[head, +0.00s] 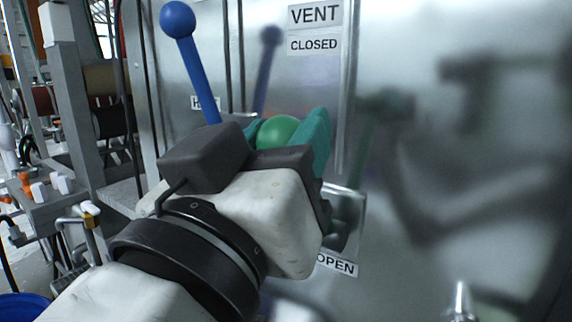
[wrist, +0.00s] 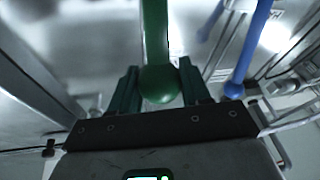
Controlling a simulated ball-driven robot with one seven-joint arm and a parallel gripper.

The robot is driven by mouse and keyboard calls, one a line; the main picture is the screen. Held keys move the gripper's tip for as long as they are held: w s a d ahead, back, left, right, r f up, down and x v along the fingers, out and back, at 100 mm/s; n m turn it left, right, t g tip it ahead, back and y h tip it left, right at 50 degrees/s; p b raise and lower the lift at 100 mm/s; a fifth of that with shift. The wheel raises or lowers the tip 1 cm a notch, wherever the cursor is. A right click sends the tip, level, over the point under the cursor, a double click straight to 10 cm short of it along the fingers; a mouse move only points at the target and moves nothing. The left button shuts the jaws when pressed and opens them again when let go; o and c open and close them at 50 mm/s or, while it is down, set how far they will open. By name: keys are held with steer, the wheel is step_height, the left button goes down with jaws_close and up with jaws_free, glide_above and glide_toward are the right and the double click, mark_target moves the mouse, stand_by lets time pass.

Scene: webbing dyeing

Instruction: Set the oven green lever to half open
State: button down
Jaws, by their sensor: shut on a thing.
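The green lever's round knob (head: 279,131) shows in the head view between the teal fingers of my gripper (head: 288,137). My gripper is shut on the knob. In the wrist view the green lever (wrist: 155,35) runs up from its ball end between the two fingers (wrist: 160,88). In the head view most of the lever's rod is hidden behind my gripper. The knob's height is between the CLOSED label (head: 314,45) above and the OPEN label (head: 338,266) below. A grey bracket (head: 345,205) on the oven front shows just right of my gripper.
A blue lever with a ball end (head: 178,20) stands upright just left of my gripper; it also shows in the wrist view (wrist: 250,50). The shiny oven front (head: 480,150) lies close behind and mirrors the arm. A grey frame with fittings (head: 60,190) stands at the left.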

steer(key=s+a+f+n+t+b, duration=0.1)
steer(key=s+a+f+t+b, duration=0.1)
steer(key=b, duration=0.6)
steer(key=shift+s+a+f+t+b, duration=0.25)
steer(key=shift+s+f+t+b, duration=0.1)
steer(key=shift+s+f+t, duration=0.65)
steer(key=shift+w+f, duration=0.15)
steer(key=shift+w, duration=0.05)
steer(key=c, duration=0.6)
jaws_free()
steer(key=shift+o, duration=0.2)
steer(key=b+v, duration=0.2)
steer(key=v, duration=0.8)
steer(key=shift+s+a+f+b, duration=0.2)
steer(key=shift+s+a+b, duration=0.05)
steer(key=shift+s+b, duration=0.05)
